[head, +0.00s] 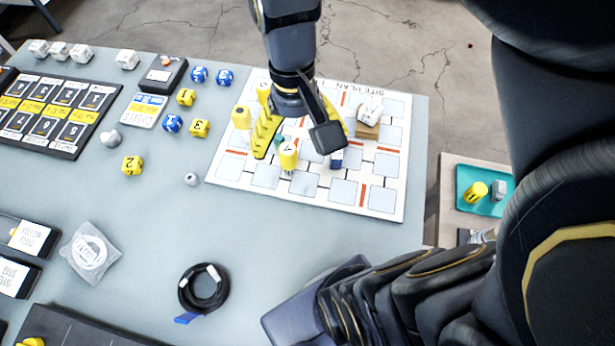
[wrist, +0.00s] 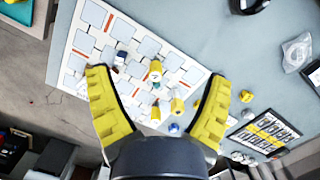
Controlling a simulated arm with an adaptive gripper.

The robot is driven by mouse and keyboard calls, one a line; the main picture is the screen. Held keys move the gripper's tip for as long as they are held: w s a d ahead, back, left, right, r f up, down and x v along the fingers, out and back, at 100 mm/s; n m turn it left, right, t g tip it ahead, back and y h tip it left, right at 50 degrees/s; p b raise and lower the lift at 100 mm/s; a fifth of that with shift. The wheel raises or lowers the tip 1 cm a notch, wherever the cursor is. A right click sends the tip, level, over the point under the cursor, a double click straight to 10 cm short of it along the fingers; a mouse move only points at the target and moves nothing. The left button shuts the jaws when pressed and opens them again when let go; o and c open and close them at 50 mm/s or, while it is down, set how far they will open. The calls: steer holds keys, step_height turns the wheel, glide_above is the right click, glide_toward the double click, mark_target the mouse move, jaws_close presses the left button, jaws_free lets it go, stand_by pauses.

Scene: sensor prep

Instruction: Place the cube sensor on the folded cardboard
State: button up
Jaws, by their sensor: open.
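The cube sensor (head: 371,108), a white cube with dark markings, rests tilted on the folded cardboard (head: 367,131), a small brown block on the far right part of the white site plan board (head: 226,167). In the wrist view I cannot make out either one for certain. My gripper (head: 303,138) is over the board, left of the cube and apart from it. In the wrist view my gripper (wrist: 157,76) shows its two yellow fingers spread wide, holding nothing. My dark arm link covers part of the right finger in the head view.
Yellow cylinders (head: 288,156) and (head: 242,118) stand near the fingers, with a small blue-and-white item (head: 337,158). Yellow and blue dice lie left of the board. A teal tray (head: 466,205) is at right.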

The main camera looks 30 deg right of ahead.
steer(key=s+a+r+n, duration=0.1)
steer(key=s+a+n, duration=0.2)
steer(key=s, duration=0.5)
steer(key=shift+a+n+h, duration=0.3)
steer(key=shift+a, duration=0.05)
